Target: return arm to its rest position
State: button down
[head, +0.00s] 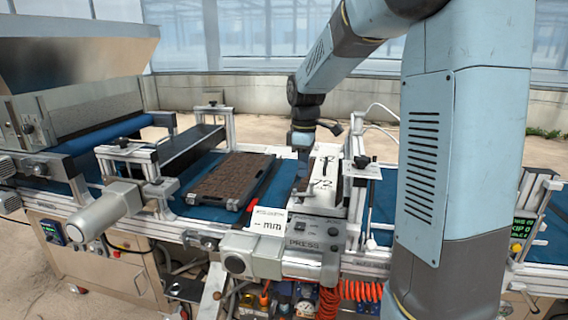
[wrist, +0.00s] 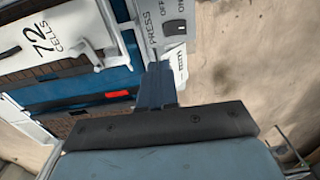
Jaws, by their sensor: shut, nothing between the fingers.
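My arm reaches out over the seeder line from the right in the head view, with its wrist pointing down. My gripper (head: 302,172) hangs just left of the white press unit (head: 328,190) marked 72, above the belt. In the wrist view my gripper (wrist: 158,70) shows as narrow blue-grey fingers, shut together with nothing held. The press panel (wrist: 165,32) with its switch lies beyond the fingertips. The fingertips' exact height above the machine cannot be told.
A dark soil-filled tray (head: 230,178) lies on the blue belt (head: 205,212), left of my gripper. Metal frames with a black crossbar (head: 190,148) stand further left. A grey motor (head: 108,210) juts out in front. A white cable (head: 380,108) loops behind the press.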

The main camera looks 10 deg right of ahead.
jog(key=s+r+m+t, duration=0.2)
jog(key=s+m, duration=0.2)
jog(key=s, duration=0.4)
jog(key=s+d+r+m+t, duration=0.1)
jog(key=s+m, duration=0.3)
jog(key=s, duration=0.5)
jog(key=s+r+m+t, duration=0.2)
jog(key=s+r+m, duration=0.2)
jog(key=s, duration=0.5)
jog(key=shift+d+m+t, duration=0.15)
jog(key=shift+m+t, duration=0.15)
jog(key=shift+t, duration=0.1)
jog(key=shift+s, duration=0.15)
